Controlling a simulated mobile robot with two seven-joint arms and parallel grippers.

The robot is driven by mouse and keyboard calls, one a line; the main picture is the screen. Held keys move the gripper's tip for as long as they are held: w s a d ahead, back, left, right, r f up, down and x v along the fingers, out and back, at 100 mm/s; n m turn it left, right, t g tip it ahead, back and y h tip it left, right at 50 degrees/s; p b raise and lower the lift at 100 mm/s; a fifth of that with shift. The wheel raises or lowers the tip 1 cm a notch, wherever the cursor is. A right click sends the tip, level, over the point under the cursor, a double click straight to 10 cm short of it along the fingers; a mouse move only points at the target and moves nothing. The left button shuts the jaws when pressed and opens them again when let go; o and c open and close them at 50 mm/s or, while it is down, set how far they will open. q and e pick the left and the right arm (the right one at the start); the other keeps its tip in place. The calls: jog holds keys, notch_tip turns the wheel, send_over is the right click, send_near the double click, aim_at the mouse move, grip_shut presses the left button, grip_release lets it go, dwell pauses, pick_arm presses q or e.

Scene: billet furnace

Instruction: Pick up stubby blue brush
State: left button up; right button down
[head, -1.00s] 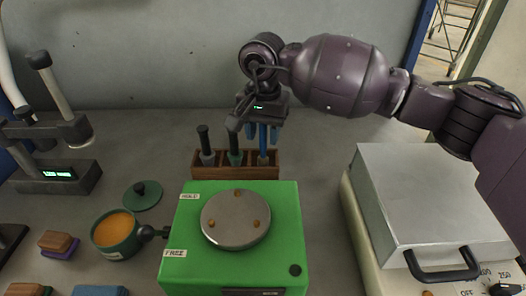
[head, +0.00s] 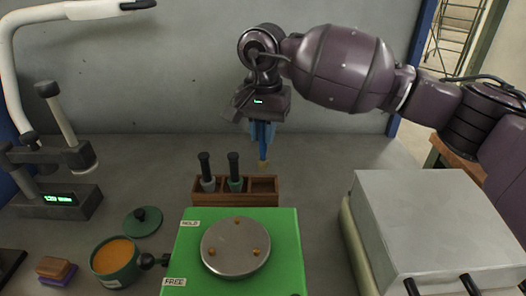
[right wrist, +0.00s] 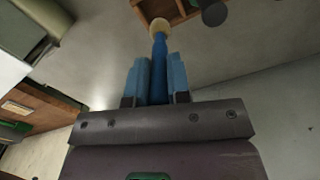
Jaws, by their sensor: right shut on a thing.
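The blue brush (head: 263,148) hangs upright, pale tip down, in my right gripper (head: 262,133), above the right end of the wooden rack (head: 235,198). The brush is clear of the rack. In the right wrist view the blue brush (right wrist: 159,60) sits between the two blue fingers of my right gripper (right wrist: 158,80), which are shut on it. Two dark-handled brushes, one with a grey collar (head: 208,184) and one with a green collar (head: 235,184), stand in the rack. The rack's right compartment is empty. My left gripper is not in view.
A green box with a round metal plate (head: 236,248) stands in front of the rack. A green pot of orange stuff (head: 115,258) and its lid (head: 142,221) are at left. A grey lidded press (head: 430,225) is at right. A wall stands behind.

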notch_tip(320, 180, up, 13)
jog(key=shift+p, duration=0.3)
jog(key=shift+s+f, duration=0.1)
dwell(0.7)
